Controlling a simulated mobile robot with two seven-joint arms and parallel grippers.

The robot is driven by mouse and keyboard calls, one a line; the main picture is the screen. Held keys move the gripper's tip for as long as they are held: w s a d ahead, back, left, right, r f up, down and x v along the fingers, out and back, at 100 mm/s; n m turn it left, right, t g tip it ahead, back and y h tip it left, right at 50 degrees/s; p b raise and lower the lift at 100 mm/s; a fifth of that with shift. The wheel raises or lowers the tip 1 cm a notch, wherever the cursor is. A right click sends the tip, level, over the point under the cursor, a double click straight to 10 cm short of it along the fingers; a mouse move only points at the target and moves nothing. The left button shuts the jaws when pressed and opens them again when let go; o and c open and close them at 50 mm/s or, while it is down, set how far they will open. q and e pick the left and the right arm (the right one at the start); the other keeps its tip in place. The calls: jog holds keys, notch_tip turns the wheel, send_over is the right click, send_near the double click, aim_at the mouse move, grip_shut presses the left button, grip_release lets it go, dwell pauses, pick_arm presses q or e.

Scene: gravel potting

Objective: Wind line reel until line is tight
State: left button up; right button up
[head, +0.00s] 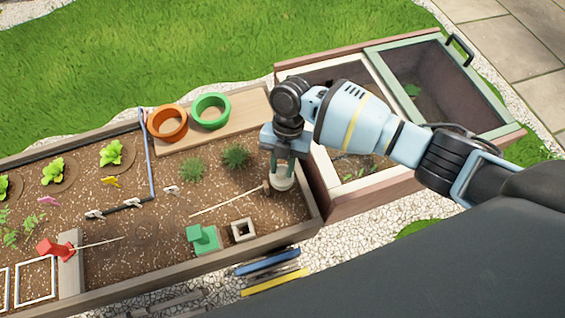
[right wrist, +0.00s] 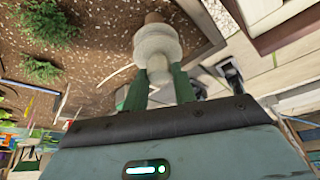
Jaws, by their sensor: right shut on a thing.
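The line reel (head: 282,183) is a pale grey spool low over the soil at the right end of the planter bed. It shows larger in the right wrist view (right wrist: 157,42), with a brown end piece (right wrist: 154,18) beyond it. My right gripper (head: 283,165) points down at it from above, its two dark green fingers (right wrist: 159,82) shut on the reel's narrow pale knob. A thin pale line (head: 228,201) runs over the soil from near the reel toward the lower left. My left gripper is out of view.
A green block (head: 204,238) and a grey square frame (head: 243,230) stand near the front edge. Orange (head: 168,122) and green (head: 211,110) pots stand on a board behind. Small plants (head: 235,156) are left of the reel. A cold frame (head: 430,85) adjoins at right.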

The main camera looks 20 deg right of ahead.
jog(key=m+p, duration=0.1)
jog(key=m, duration=0.1)
jog(key=m+t+y+p, duration=0.1)
jog(key=m+p, duration=0.1)
jog(key=shift+s+r+p, duration=0.1)
jog(key=shift+r+p, duration=0.1)
jog(key=shift+p, duration=0.1)
jog(key=m+t+p, duration=0.1)
jog(key=m+p, duration=0.1)
jog(key=m, duration=0.1)
jog(key=shift+d+f+y, duration=0.1)
jog(key=shift+y, duration=0.3)
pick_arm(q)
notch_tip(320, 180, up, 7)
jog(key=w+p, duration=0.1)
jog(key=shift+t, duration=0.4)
pick_arm(e)
jog(key=shift+s+m+t, duration=0.1)
jog(key=shift+m+t, duration=0.2)
jog(key=shift+m, duration=0.5)
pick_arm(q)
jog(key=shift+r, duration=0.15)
pick_arm(e)
jog(key=shift+f, duration=0.1)
jog(key=o, duration=1)
